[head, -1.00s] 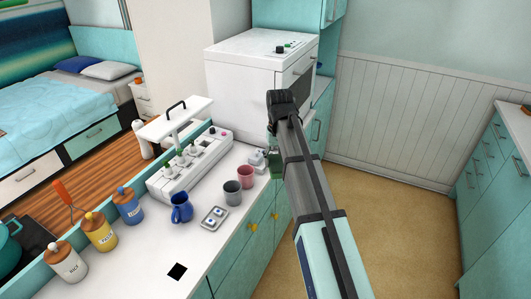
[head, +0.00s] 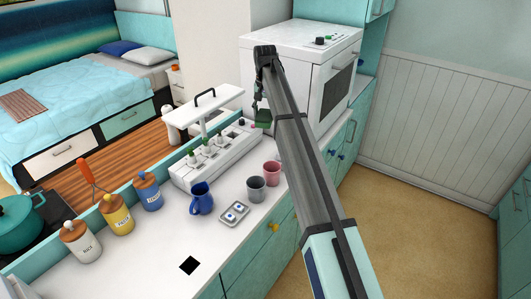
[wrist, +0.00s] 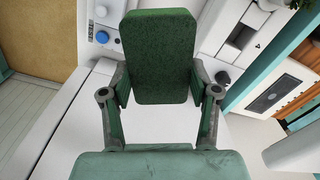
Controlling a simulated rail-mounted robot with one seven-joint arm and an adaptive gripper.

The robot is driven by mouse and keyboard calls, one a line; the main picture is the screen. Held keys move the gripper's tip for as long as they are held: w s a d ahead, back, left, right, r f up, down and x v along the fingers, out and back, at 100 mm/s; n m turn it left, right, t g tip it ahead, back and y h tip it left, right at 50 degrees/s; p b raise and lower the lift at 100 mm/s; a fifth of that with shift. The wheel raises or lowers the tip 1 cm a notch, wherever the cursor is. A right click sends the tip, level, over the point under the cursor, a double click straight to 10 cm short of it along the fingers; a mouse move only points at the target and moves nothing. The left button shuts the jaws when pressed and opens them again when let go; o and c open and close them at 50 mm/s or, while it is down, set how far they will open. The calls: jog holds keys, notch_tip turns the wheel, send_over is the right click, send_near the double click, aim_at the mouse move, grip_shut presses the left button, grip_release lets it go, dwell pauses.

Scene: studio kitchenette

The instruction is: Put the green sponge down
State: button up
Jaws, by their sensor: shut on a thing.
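The green sponge (wrist: 160,55) is a dark green block. My gripper (wrist: 160,84) is shut on it, with one finger on each side, and the sponge sticks out beyond the fingertips. In the head view the sponge (head: 263,118) hangs below my gripper (head: 262,104), seen in front of the right end of the long white appliance. It looks raised above the counter; its exact height is hard to tell. My arm hides part of the counter behind it.
The white counter (head: 155,240) holds a pink cup (head: 271,173), a grey cup (head: 256,189), a blue mug (head: 201,198) and a small tray (head: 234,222). The long white appliance (head: 215,160) stands behind them. A white oven (head: 305,75) is beyond. The counter's front left is mostly bare.

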notch_tip(320, 180, down, 18)
jog(key=p, duration=0.4)
jog(key=shift+r, duration=0.15)
jog(key=o, duration=0.8)
notch_tip(320, 180, up, 12)
jog(key=b, duration=0.3)
